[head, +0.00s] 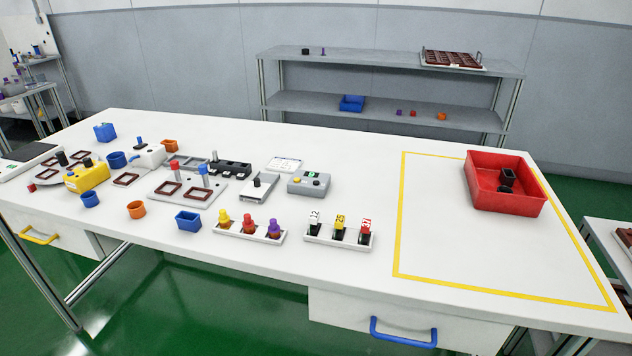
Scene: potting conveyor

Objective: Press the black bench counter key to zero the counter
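A grey box with a small green display, which looks like the bench counter (309,186), stands near the middle of the white table. A yellow round key (295,179) sits on its left part. A small dark key (316,182), apparently the black one, sits below the display on the right part. The digits on the display are too small to read. Nothing touches the counter or covers its keys. Neither of my grippers shows in the head view.
Left of the counter is a grey block with a black knob (258,186). A white card (285,164) lies behind. In front are trays of coloured pieces (249,233) and numbered pieces (339,238). A red crate (506,199) stands right, inside a yellow outline; the outline's front area is clear.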

